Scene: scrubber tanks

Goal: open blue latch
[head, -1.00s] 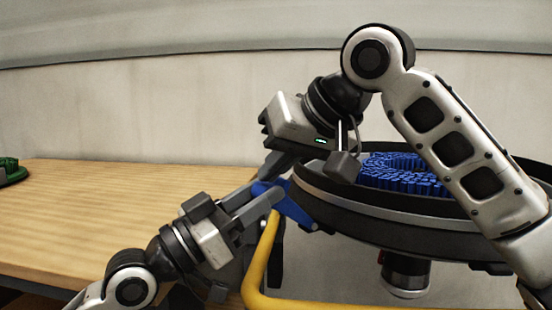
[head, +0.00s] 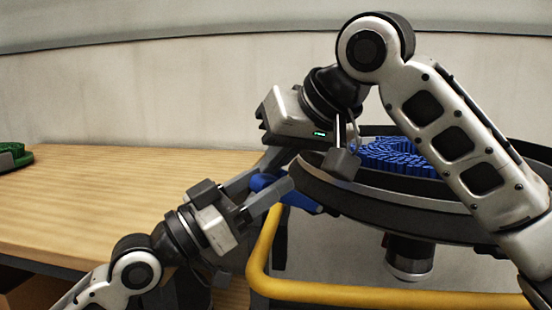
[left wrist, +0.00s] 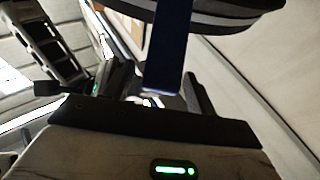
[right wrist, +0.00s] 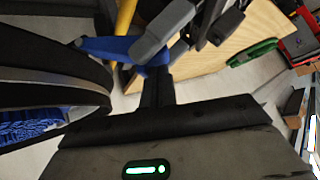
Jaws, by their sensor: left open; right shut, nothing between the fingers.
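The blue latch (head: 265,182) sits at the near left edge of the round scrubber tank (head: 335,193), above a yellow bar. My open left gripper (head: 272,181) has its fingers on either side of the latch; contact is unclear. In the left wrist view the latch (left wrist: 168,50) runs down between the fingers. My right gripper (head: 268,163) is shut and empty just behind the latch, partly hidden by the left fingers. In the right wrist view its closed fingers (right wrist: 157,88) point at the latch (right wrist: 115,47), touching or very close.
A yellow bar (head: 265,250) curves below the latch. Blue bristles (head: 395,158) fill the tank, and a dark cylinder (head: 408,258) hangs under it. A wooden table (head: 100,200) stands at left, with a green brush (head: 12,155) at its far end.

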